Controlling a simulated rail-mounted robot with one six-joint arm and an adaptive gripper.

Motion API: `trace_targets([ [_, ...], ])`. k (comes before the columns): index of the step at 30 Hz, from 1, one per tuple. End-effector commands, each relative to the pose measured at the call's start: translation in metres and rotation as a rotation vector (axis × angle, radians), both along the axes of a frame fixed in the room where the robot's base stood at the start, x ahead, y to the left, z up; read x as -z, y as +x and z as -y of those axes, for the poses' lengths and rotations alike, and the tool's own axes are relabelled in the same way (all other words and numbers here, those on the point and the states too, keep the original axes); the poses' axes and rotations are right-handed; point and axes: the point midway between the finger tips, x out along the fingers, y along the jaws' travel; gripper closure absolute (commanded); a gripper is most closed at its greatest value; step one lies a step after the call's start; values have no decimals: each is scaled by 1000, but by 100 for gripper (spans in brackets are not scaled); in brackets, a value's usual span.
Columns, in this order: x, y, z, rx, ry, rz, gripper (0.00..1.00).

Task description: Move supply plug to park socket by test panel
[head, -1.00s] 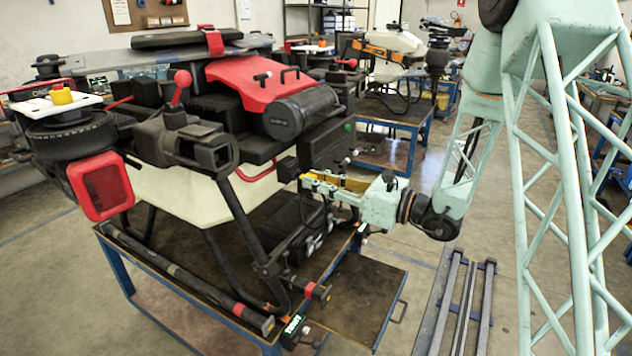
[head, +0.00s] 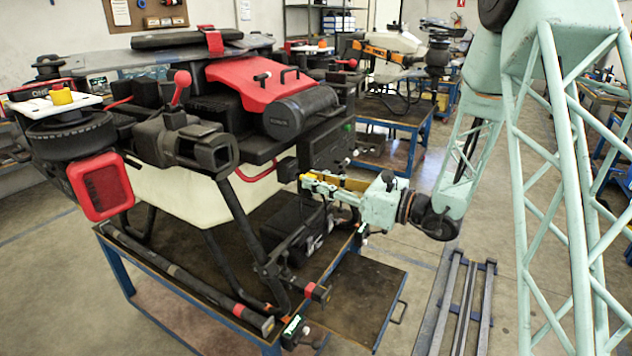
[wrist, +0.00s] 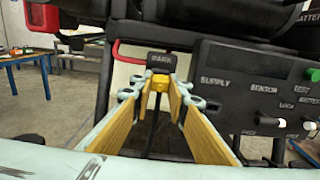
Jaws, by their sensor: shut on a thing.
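My gripper (wrist: 158,92) reaches forward with its two yellow-padded fingers closed at the tips on the yellow supply plug (wrist: 158,85). The plug sits directly below and against the black park socket block (wrist: 161,63), marked PARK. I cannot tell how deep the plug is seated. A dark cable (wrist: 151,125) hangs below the plug. The black test panel (wrist: 262,85), with SUPPLY and SENSOR markings, is just right of the fingers. In the head view, my gripper (head: 304,181) is beside the small park block (head: 287,169), below the test panel (head: 328,148); the plug is hard to make out there.
The spray drone's white tank (head: 185,195) and black legs (head: 235,215) stand left of my gripper on a blue-framed table (head: 120,265). A red bar (wrist: 127,52) curves left of the park block. The panel has white switches (wrist: 266,121).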

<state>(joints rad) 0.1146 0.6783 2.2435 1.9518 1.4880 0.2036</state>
Motion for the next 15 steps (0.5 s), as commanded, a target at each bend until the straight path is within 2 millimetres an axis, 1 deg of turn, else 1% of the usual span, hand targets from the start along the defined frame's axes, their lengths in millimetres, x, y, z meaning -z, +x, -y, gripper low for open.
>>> trace_targets([
  [15, 0, 4, -7, 0, 0, 0, 100],
])
